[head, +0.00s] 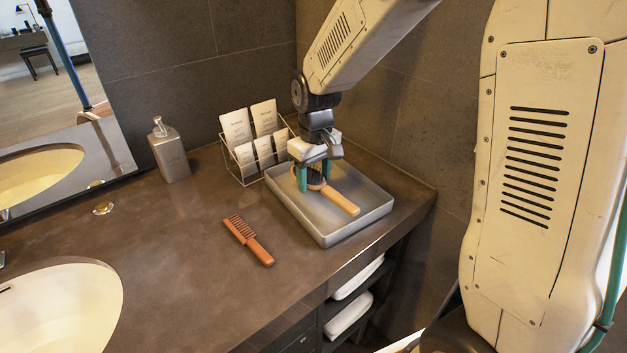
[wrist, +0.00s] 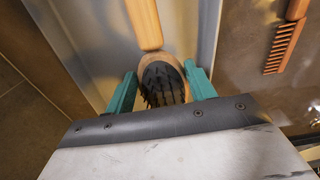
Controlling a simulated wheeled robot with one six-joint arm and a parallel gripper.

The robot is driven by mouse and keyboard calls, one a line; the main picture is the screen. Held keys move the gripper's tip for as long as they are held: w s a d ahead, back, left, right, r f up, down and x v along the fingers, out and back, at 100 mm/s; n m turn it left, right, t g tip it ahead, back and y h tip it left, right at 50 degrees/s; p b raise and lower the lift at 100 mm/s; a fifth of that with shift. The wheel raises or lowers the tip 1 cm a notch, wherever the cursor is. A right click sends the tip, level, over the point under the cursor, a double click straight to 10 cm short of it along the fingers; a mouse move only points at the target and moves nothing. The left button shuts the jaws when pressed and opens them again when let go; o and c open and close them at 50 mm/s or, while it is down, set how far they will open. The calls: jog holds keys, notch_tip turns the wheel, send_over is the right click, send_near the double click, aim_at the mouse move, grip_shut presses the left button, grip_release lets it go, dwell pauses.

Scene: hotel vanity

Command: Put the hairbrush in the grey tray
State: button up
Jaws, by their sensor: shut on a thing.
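The hairbrush (head: 341,201) has a light wooden handle and a dark bristled head. My gripper (head: 313,179) is shut on its head, with one teal finger on each side. The brush is over the grey tray (head: 347,238), within its rim in the head view; I cannot tell whether it touches the tray floor. In the wrist view the bristles of the hairbrush (wrist: 163,85) face the camera between the fingers of my gripper (wrist: 160,90), and the handle points away over the tray (wrist: 95,45).
A reddish-brown comb (head: 249,240) lies on the counter left of the tray. A wire rack with cards (head: 240,135) stands behind the tray, and a soap dispenser (head: 169,152) stands further left. A sink (head: 60,310) is at the front left. Counter between sink and comb is clear.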

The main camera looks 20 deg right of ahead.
aim_at(313, 181)
jog(key=w, duration=0.2)
jog(key=shift+w+d+f, duration=0.2)
jog(key=shift+w+d, duration=0.1)
jog(key=shift+d, duration=0.1)
jog(key=shift+f, duration=1.65)
jog(key=shift+f, duration=0.2)
jog(key=o, duration=1)
jog(key=shift+r, duration=0.1)
